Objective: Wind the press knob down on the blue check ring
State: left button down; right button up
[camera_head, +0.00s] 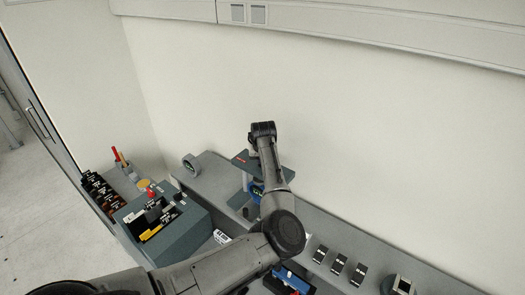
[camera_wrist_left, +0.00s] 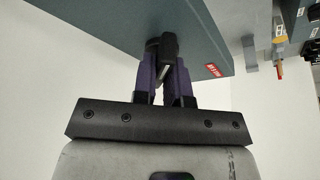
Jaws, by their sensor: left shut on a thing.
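The press (camera_head: 284,173) stands on the bench in the middle of the head view, with a dark teal top plate and a lower plate. A blue piece (camera_head: 256,188), which looks like the check ring, sits between the plates, partly hidden by my left arm. In the left wrist view the press plate (camera_wrist_left: 110,35) crosses the top, with a red label at its edge. My left gripper (camera_wrist_left: 165,62) has its purple fingers shut on the dark press knob (camera_wrist_left: 167,45) beside the plate. The arm hides the knob in the head view. The gap between press and ring cannot be judged.
A dark grey organiser box (camera_head: 180,238) stands left of the press. Several black blocks (camera_head: 339,263) line the bench on the right. A blue item (camera_head: 291,281) lies near my arm. The wall is close behind.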

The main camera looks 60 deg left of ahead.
pick_arm(q)
jog(key=m+p, duration=0.1)
jog(key=m+t+p, duration=0.1)
jog(key=m+p, duration=0.1)
jog(key=shift+s+r+h, duration=0.1)
jog(key=shift+r+h, duration=0.1)
jog(key=shift+h, duration=0.1)
jog(key=shift+f+m+p, duration=0.1)
jog(key=shift+m+p, duration=0.8)
jog(key=shift+p, duration=0.1)
jog(key=shift+t+h, duration=0.3)
jog(key=shift+f, duration=0.1)
jog(key=c, duration=1.2)
grip_release()
jog(key=shift+o, duration=0.2)
jog(key=b+v, duration=0.2)
jog(key=v, duration=1.1)
jog(key=shift+r, duration=0.35)
jog(key=shift+s, duration=0.1)
